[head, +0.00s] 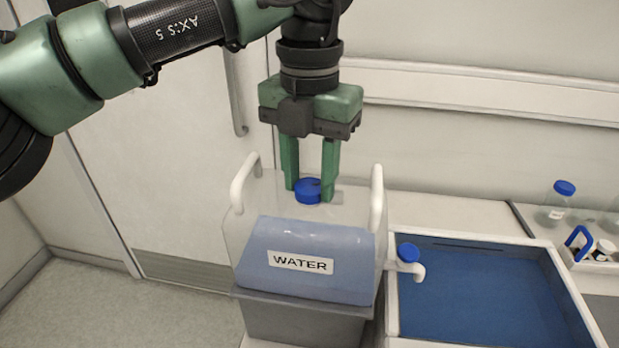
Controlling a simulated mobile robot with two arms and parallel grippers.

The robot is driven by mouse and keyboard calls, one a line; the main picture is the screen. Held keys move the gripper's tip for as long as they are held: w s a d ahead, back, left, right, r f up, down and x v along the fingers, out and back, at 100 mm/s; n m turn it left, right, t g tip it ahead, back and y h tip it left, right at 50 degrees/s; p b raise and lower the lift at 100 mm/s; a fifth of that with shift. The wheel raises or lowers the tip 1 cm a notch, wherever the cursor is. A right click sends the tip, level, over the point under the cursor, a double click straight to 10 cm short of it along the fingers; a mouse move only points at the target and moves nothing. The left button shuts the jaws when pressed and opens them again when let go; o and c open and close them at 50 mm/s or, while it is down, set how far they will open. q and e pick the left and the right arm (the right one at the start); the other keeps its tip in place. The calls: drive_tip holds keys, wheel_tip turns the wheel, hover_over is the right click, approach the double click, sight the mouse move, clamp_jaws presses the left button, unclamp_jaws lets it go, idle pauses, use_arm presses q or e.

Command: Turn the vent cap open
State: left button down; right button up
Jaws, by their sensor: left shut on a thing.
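A clear water container (299,262) with a white "WATER" label and two white side handles stands on a grey stand in the head view. The blue vent cap (307,190) sits on its top. My left gripper (309,190) points straight down from above, with its two green fingers on either side of the cap, shut on it. The right finger partly covers the cap's right edge. I cannot tell from this view how far the cap is turned. My right gripper is not in view.
A bottle with a blue cap (556,202) and a small caddy (595,250) stand at the right. A door is behind, left.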

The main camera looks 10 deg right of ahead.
sight(310, 186)
use_arm(q)
drive_tip(key=shift+r+n, duration=0.1)
drive_tip(key=shift+n, duration=0.5)
drive_tip(key=c, duration=0.9)
unclamp_jaws()
wheel_tip(310, 186, up, 8)
drive_tip(key=shift+f, duration=0.1)
